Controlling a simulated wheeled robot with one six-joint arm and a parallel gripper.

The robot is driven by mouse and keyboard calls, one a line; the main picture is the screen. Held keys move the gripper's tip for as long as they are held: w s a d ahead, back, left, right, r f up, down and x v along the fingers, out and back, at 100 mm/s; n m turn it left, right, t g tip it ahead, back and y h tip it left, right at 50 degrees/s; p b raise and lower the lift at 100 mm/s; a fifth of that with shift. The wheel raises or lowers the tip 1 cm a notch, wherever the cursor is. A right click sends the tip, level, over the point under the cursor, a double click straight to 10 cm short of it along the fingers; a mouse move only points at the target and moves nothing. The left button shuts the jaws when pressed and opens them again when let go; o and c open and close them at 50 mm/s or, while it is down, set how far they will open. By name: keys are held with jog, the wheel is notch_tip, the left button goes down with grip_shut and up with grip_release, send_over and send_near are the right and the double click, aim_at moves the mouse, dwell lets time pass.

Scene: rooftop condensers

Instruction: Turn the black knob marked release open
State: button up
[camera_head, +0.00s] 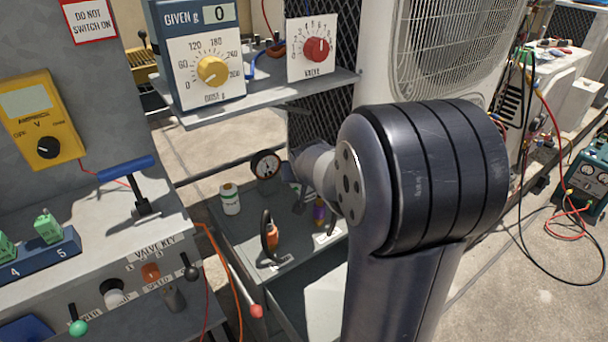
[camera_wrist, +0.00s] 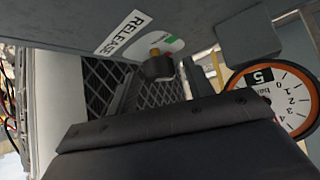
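A black knob (camera_wrist: 159,67) on a short brass stem shows in the wrist view, below a white and green round plate on the underside of a grey panel. A label reading RELEASE (camera_wrist: 123,33) is beside it. My gripper (camera_wrist: 162,78) is open, with its two grey fingers standing apart, one to the left and one to the right of the knob in the picture. I cannot tell whether either finger touches the knob. In the head view my arm hides the knob and most of my gripper.
A round pressure gauge (camera_wrist: 276,98) is close on the right in the wrist view; it also shows in the head view (camera_head: 266,165). A shelf (camera_head: 270,98) with dial boxes is above. A tray (camera_head: 232,240) with a bottle and tools is below. A condenser (camera_head: 450,50) stands behind.

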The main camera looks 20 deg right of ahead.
jog(key=p+v, duration=0.3)
jog(key=v, duration=0.8)
dwell(0.5)
